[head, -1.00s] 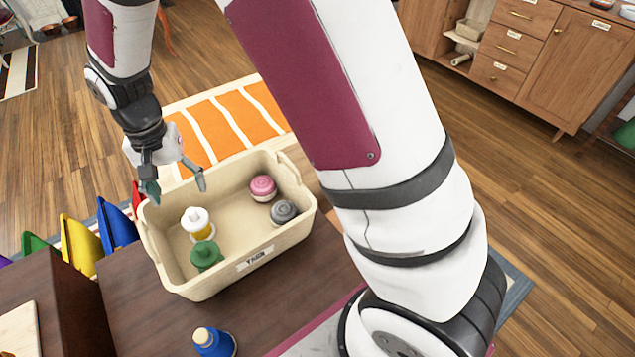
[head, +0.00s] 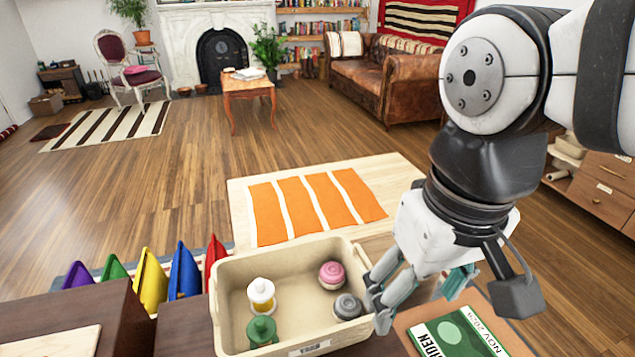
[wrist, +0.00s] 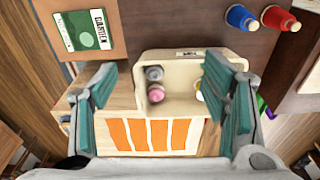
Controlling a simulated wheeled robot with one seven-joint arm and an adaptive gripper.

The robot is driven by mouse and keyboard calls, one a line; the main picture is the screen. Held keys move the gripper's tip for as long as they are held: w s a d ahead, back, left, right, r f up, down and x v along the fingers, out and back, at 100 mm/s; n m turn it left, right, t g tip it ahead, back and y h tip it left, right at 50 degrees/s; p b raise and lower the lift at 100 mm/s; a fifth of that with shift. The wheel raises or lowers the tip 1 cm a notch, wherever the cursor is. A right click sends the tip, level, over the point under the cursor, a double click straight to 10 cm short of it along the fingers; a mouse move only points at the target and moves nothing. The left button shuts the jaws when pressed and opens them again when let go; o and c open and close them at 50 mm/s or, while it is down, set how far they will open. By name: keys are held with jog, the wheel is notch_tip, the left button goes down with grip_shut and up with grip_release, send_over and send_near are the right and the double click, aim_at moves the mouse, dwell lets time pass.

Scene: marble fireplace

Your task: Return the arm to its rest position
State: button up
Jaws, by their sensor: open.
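My gripper (head: 421,293) is at the right of the head view, open and empty, with its fingers pointing down. It appears beside the right end of a cream bin (head: 232,329), apart from anything it could hold. In the wrist view my gripper's teal finger pads (wrist: 165,85) are spread wide with nothing between them but the view of the bin (wrist: 183,62) below. The bin holds a pink spool (head: 332,275), a grey spool (head: 347,306), a white and yellow spool (head: 261,295) and a green spool (head: 262,331).
A magazine (head: 455,340) lies right of the bin. Blue (wrist: 241,17) and red (wrist: 279,18) spools stand on the dark tabletop in the wrist view. Colored folders (head: 150,283) stand left of the bin. An orange-striped mat (head: 315,205) lies beyond it. Open floor lies behind.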

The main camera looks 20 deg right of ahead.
jog(key=s, duration=0.3)
jog(key=shift+s+d+f, duration=0.15)
jog(key=shift+d+f, duration=0.1)
jog(key=shift+f, duration=0.05)
dwell(0.3)
notch_tip(320, 180, up, 16)
jog(key=t+p, duration=0.3)
jog(key=p, duration=1.1)
jog(key=shift+r+n+p, duration=0.25)
jog(key=shift+n+p, duration=0.05)
jog(key=shift+p, duration=0.1)
